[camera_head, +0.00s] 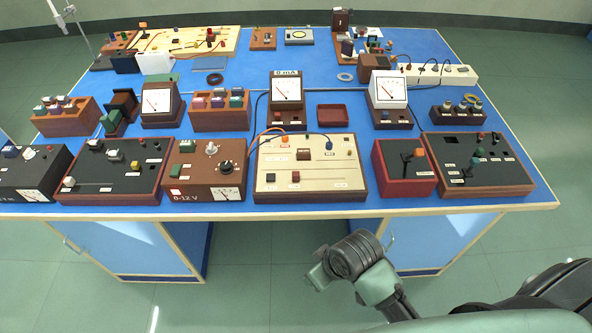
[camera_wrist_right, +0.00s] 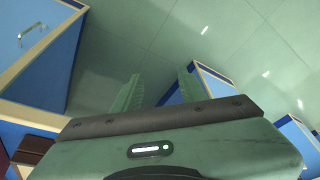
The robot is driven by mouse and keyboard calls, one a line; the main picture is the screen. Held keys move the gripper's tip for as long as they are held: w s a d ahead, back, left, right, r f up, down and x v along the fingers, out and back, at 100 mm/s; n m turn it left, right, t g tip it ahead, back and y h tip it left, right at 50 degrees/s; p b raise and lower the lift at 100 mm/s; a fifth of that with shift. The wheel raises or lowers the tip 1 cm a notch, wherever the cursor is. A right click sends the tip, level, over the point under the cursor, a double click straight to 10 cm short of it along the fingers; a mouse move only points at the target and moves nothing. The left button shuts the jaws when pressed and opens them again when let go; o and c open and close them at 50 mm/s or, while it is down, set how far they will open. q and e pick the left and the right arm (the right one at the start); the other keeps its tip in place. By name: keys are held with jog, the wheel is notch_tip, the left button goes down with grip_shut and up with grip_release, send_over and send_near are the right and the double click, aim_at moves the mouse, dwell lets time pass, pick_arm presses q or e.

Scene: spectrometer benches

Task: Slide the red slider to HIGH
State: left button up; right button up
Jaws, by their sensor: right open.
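A cream panel box (camera_head: 330,172) stands at the front middle of the blue bench. A dark red block (camera_head: 295,176) sits on its lower left part, beside a black block (camera_head: 271,177); the red one may be the slider. The label print is too small to read, so I cannot tell which end is HIGH. My right gripper (camera_head: 314,277) is low in front of the bench, below the tabletop and apart from the panel. In the right wrist view its two fingers (camera_wrist_right: 158,92) are spread with nothing between them. My left gripper is not in view.
A brown box with a black dial (camera_head: 205,182) stands left of the panel, and a red box with an orange-topped lever (camera_head: 405,168) stands right. Meters (camera_head: 287,95) stand behind. The bench's front edge (camera_head: 300,211) lies between my gripper and the boxes. Cabinets (camera_head: 130,246) are below.

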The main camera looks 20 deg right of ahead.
jog(key=w+a+r+n+g, duration=0.1)
jog(key=w+a+r+n, duration=0.3)
jog(key=w+a, duration=0.15)
notch_tip(320, 180, up, 12)
jog(key=f+n+g+h, duration=0.1)
jog(key=n+g+h, duration=0.1)
jog(key=n, duration=0.4)
send_over(296, 174)
jog(key=shift+r, duration=0.25)
notch_tip(296, 174, down, 8)
jog(key=shift+r+p, duration=0.2)
jog(key=shift+p, duration=0.5)
grip_shut()
